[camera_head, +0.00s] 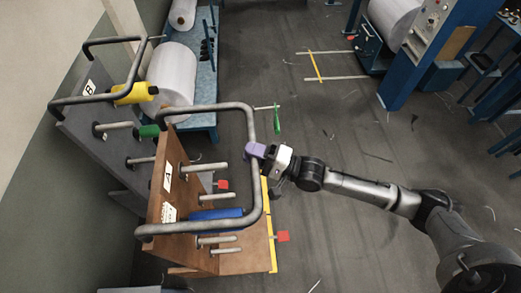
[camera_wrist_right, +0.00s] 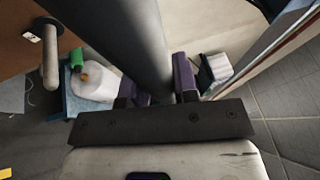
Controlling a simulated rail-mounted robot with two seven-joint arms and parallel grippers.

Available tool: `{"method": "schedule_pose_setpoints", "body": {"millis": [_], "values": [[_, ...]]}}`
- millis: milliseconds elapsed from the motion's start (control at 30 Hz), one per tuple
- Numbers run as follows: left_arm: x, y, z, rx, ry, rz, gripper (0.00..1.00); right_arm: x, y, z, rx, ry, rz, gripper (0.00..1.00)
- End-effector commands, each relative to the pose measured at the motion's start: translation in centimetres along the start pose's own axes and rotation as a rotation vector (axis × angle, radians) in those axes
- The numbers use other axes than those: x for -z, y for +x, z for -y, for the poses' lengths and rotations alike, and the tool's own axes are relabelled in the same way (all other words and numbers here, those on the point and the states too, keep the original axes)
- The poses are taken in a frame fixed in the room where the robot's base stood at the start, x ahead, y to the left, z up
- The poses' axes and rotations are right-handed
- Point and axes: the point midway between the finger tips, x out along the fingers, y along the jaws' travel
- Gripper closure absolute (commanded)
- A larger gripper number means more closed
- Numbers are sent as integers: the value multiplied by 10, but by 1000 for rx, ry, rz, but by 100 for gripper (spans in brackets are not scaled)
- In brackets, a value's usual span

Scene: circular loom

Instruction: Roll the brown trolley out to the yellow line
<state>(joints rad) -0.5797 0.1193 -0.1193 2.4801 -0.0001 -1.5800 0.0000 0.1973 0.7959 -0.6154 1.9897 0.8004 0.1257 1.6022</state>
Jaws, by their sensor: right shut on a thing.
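The brown trolley (camera_head: 188,262) stands at the lower left in the head view, with an upright brown board marked A (camera_head: 169,178), several grey pegs and a blue spool (camera_head: 216,214). Its bent grey handle (camera_head: 250,122) reaches out to the right. My right gripper (camera_head: 257,151) is shut on the handle's outer bar; in the right wrist view the purple fingers sit on either side of this thick dark bar (camera_wrist_right: 130,40). A yellow line (camera_head: 270,235) runs along the right edge of the trolley's base; the head view does not show clearly whether the base overlaps it. My left gripper is not in view.
A grey trolley marked B (camera_head: 88,125) with a yellow spool (camera_head: 135,93) stands behind. A blue rack with white rolls (camera_head: 172,76) is beyond it. Open dark floor with scattered scraps lies to the right.

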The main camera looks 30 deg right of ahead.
Motion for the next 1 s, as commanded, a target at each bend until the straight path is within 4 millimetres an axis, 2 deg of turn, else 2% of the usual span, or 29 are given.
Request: {"method": "schedule_pose_setpoints", "body": {"millis": [167,200,433,833,1000], "values": [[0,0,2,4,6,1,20,1,0,-1,-4,0,-2,100],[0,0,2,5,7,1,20,1,-1,-1,-4,0,-2,71],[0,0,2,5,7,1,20,1,-1,-1,-2,0,-2,49],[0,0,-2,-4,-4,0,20,1,-2,0,-1,0,-1,47],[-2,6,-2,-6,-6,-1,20,1,-16,-3,-3,-1,-2,47]]}}
